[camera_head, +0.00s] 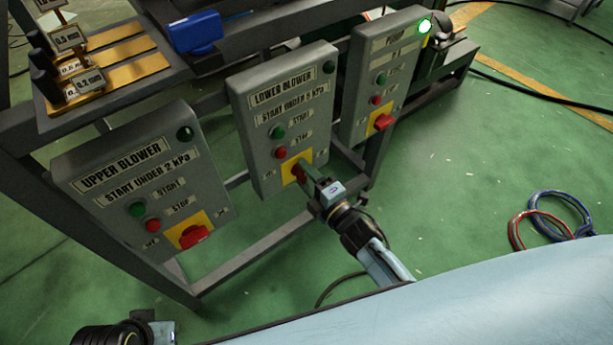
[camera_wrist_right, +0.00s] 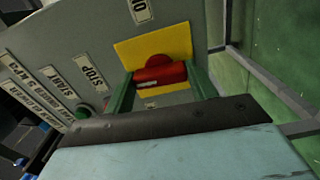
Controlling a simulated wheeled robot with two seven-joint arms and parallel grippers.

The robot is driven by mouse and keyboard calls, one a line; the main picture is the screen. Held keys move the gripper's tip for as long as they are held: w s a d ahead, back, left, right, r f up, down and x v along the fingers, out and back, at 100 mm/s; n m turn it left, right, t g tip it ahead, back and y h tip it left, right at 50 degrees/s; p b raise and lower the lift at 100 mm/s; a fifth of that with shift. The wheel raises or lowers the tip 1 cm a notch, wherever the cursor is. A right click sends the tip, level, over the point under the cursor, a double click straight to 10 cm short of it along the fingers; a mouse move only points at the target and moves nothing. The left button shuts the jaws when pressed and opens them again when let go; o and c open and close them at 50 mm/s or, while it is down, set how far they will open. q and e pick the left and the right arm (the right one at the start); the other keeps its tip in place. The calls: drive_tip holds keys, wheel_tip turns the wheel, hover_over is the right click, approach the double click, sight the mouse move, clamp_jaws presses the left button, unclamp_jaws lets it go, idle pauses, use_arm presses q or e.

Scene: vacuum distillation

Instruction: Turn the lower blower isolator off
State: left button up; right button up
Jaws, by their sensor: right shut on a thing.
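The lower blower isolator is a red rotary handle on a yellow plate (camera_head: 320,158), at the bottom of the grey lower blower box (camera_head: 262,140). My right gripper (camera_head: 304,174) reaches it from the front right and is shut on the handle. In the right wrist view the red handle (camera_wrist_right: 160,75) sits between the two green fingers, one at each end of it, with the yellow plate (camera_wrist_right: 130,50) behind. In the head view the gripper covers much of the handle, so its exact angle is hard to tell. Only part of my left arm shows at the bottom left; its fingertips are unseen.
The upper blower box (camera_head: 150,200) with its own red isolator (camera_head: 193,236) stands at left. The pump box (camera_head: 375,70), with a lit green lamp (camera_head: 424,26) and red isolator (camera_head: 383,121), stands at right. Blue and red hose coils (camera_head: 555,215) lie on the open green floor.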

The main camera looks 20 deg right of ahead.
use_arm(q)
drive_tip(key=shift+d+r, duration=0.1)
drive_tip(key=shift+r, duration=0.1)
use_arm(e)
drive_tip(key=shift+n, duration=0.3)
use_arm(q)
drive_tip(key=shift+s+d, duration=0.15)
drive_tip(key=shift+s, duration=0.05)
use_arm(e)
drive_tip(key=o, duration=1)
use_arm(q)
drive_tip(key=shift+w, duration=0.15)
use_arm(e)
drive_tip(key=shift+s+d, duration=0.15)
drive_tip(key=shift+s, duration=0.2)
use_arm(q)
drive_tip(key=a+f+p, duration=0.2)
drive_tip(key=a+f, duration=0.1)
drive_tip(key=f, duration=0.3)
drive_tip(key=shift+s+f+p, duration=0.35)
drive_tip(key=shift+f+p, duration=0.05)
use_arm(e)
drive_tip(key=v, duration=1.2)
drive_tip(key=shift+s+d, duration=0.1)
drive_tip(key=shift+s, duration=0.2)
use_arm(q)
drive_tip(key=shift+a, duration=0.1)
